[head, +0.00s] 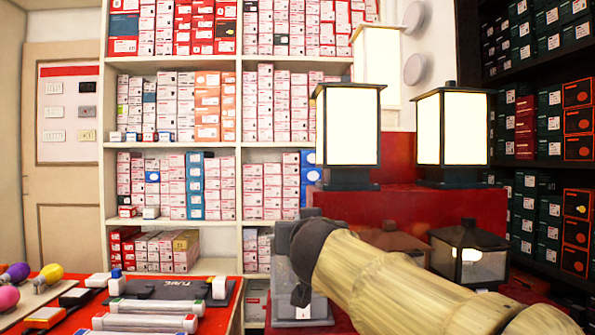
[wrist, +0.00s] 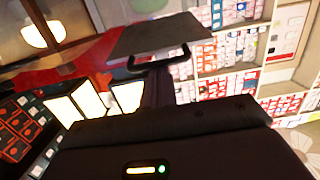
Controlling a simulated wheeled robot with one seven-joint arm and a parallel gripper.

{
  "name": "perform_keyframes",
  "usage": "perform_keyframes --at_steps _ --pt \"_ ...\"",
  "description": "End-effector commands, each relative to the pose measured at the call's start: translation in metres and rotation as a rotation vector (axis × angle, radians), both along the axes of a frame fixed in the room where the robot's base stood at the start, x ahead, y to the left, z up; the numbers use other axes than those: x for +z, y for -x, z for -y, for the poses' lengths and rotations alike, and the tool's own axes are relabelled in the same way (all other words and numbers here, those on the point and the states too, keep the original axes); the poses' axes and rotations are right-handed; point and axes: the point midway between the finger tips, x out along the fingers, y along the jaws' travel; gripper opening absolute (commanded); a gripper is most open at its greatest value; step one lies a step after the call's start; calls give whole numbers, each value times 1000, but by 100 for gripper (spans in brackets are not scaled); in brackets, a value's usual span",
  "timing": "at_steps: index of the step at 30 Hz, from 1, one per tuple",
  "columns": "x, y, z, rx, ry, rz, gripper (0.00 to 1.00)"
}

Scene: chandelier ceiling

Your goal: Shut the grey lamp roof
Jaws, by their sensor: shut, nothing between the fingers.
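A grey lamp (head: 304,309) stands low in front of the red display in the head view, largely covered by my arm. In the wrist view a flat grey panel (wrist: 160,34), which looks like its roof, carries a dark looped handle (wrist: 131,66) on its near edge. My gripper (wrist: 157,75) is shut and empty, its dark fingers close to the handle in the picture. I cannot tell whether they touch it. The roof's hinge and how far it stands open are hidden.
Two lit lanterns (head: 348,127) (head: 452,128) stand on the red display (head: 400,205). A dark lantern (head: 468,253) sits lower right, beside my arm. A red table (head: 226,318) with bulbs and tubes is at lower left. Shelves of boxes (head: 190,146) fill the back.

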Motion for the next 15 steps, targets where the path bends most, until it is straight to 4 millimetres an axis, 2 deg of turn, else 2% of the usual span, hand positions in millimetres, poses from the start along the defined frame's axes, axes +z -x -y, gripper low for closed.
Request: perform_keyframes --at_steps 15 --pt "-25 -2 4 -7 -1 0 0"
